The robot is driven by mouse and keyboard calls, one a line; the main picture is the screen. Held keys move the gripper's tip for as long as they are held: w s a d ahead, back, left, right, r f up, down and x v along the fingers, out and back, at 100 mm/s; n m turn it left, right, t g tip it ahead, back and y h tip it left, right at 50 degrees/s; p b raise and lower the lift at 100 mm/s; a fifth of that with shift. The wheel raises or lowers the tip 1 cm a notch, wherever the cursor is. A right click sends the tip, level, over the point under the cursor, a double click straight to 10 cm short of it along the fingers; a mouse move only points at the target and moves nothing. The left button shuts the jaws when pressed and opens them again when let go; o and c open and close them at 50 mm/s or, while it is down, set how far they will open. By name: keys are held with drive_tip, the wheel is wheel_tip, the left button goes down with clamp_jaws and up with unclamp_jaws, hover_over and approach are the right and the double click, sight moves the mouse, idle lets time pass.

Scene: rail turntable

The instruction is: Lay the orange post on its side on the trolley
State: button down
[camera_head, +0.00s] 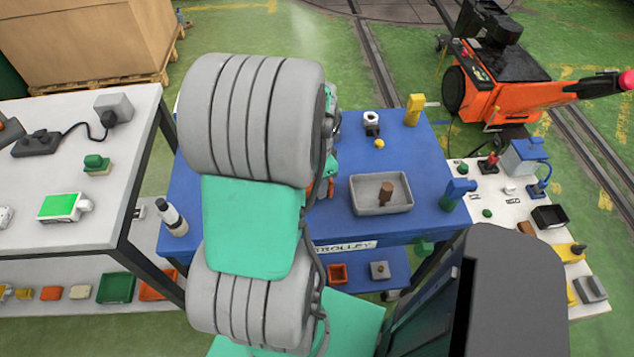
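The trolley is the blue table (345,228) with a label reading TROLLEY on its front edge. My grey and teal arm stands in front of its left and middle part and hides much of its top. A small orange piece (330,187) shows at the arm's right edge, above the trolley top. I cannot tell whether it is the orange post or part of my gripper. My gripper is mostly hidden behind the arm, so its fingers and anything between them cannot be made out.
On the trolley are a grey tray (370,206) holding a brown piece, a yellow block (414,109), a yellow ball (379,143), a white-and-black part (371,122), a bottle (171,216) and a blue part (459,190). White tables flank it. An orange machine (497,85) stands behind right.

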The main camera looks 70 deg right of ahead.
drive_tip(key=shift+f, duration=0.1)
drive_tip(key=c, duration=0.9)
unclamp_jaws()
drive_tip(key=shift+f, duration=0.1)
wheel_tip(320, 180, up, 8)
drive_tip(key=shift+f+b, duration=0.1)
drive_tip(key=shift+b, duration=0.3)
